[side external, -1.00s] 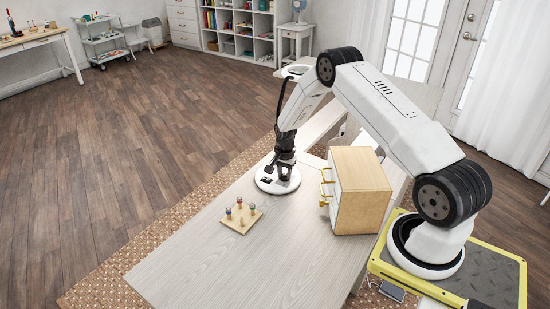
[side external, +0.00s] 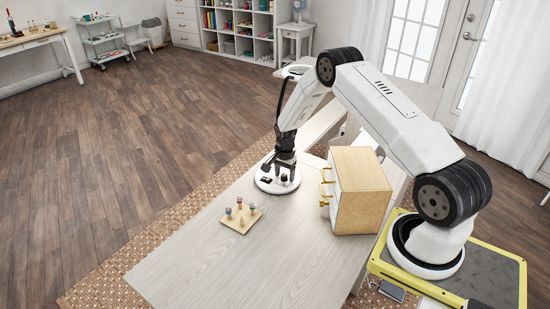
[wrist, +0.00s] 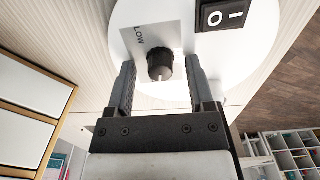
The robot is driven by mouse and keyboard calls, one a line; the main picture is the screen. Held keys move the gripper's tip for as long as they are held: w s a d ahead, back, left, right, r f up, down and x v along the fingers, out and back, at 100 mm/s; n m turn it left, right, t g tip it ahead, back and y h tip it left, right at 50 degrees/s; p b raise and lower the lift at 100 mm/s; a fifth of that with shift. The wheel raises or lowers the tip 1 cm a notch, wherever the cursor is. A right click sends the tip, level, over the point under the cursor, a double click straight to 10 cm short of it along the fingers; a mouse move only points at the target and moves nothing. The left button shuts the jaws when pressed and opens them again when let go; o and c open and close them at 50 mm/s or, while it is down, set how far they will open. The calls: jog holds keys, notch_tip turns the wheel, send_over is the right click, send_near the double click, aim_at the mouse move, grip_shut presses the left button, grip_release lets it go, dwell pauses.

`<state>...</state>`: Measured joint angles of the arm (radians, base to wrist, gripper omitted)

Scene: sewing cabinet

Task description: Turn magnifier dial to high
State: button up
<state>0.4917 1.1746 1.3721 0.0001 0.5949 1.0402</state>
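The magnifier base (side external: 268,187) is a round white disc on the table. Its black dial (wrist: 160,66) has a white pointer line and sits beside a grey "LOW" label (wrist: 145,40); no "HIGH" label shows. A black rocker switch (wrist: 223,15) is on the same base. My gripper (wrist: 160,65) is open, with one finger on each side of the dial and a gap on both sides. In the side view my gripper (side external: 281,168) is just above the base, pointing down.
A wooden drawer box (side external: 362,185) with gold handles stands on the table close to the right of the base. A small board (side external: 241,218) with thread spools lies in front. The table's front part (side external: 250,270) is clear.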

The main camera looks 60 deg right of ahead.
aim_at(284, 175)
jog(key=shift+r, duration=3.9)
jog(key=shift+a, duration=0.1)
jog(key=shift+a+r, duration=0.2)
jog(key=shift+r, duration=0.05)
jog(key=s+a+r+n+t, duration=0.1)
jog(key=s+a+r+n, duration=0.3)
jog(key=a+r+n, duration=0.7)
jog(key=s+a+r+n+t, duration=0.1)
jog(key=s+a+r+n, duration=0.2)
jog(key=s+a, duration=1)
jog(key=n, duration=0.3)
jog(key=shift+s+n+t, duration=0.3)
jog(key=shift+s, duration=0.05)
